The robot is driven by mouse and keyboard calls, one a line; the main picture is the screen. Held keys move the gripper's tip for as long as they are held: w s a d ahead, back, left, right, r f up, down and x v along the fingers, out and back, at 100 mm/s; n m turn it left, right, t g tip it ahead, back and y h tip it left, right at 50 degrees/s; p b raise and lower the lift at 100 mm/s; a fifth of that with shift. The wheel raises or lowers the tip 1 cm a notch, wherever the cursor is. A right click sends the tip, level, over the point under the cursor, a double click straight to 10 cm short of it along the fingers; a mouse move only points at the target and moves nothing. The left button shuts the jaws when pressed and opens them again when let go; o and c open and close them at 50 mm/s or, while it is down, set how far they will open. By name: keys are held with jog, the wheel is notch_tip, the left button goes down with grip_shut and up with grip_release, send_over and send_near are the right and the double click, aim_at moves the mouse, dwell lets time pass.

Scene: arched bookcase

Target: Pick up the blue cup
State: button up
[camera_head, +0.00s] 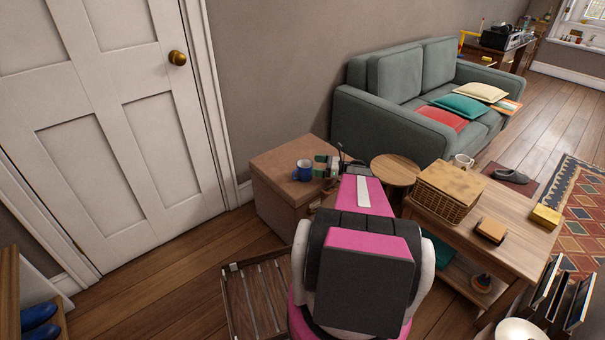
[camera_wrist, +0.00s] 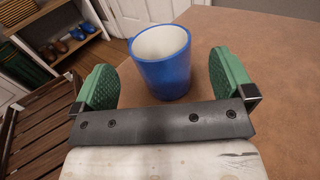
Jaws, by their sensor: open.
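The blue cup (camera_head: 303,170) stands upright on top of a brown box-like stand in the head view. My gripper (camera_wrist: 168,82) is open, with one green finger pad to the left of the cup and one to the right. The cup is between or just beyond the pads, with a visible gap on each side. In the head view my gripper (camera_head: 325,168) is right beside the cup, partly hidden by my arm.
The brown stand (camera_head: 278,210) has bare top around the cup. A round side table (camera_head: 395,170) and a wooden table (camera_head: 515,214) with a wicker basket (camera_head: 448,190) are to the right. A slatted wooden crate (camera_head: 256,300) is on the floor. A white door (camera_head: 105,120) is behind left.

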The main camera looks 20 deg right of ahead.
aim_at(306, 164)
jog(key=shift+x, duration=2.75)
jog(key=shift+s+r, duration=0.1)
jog(key=c, duration=1.1)
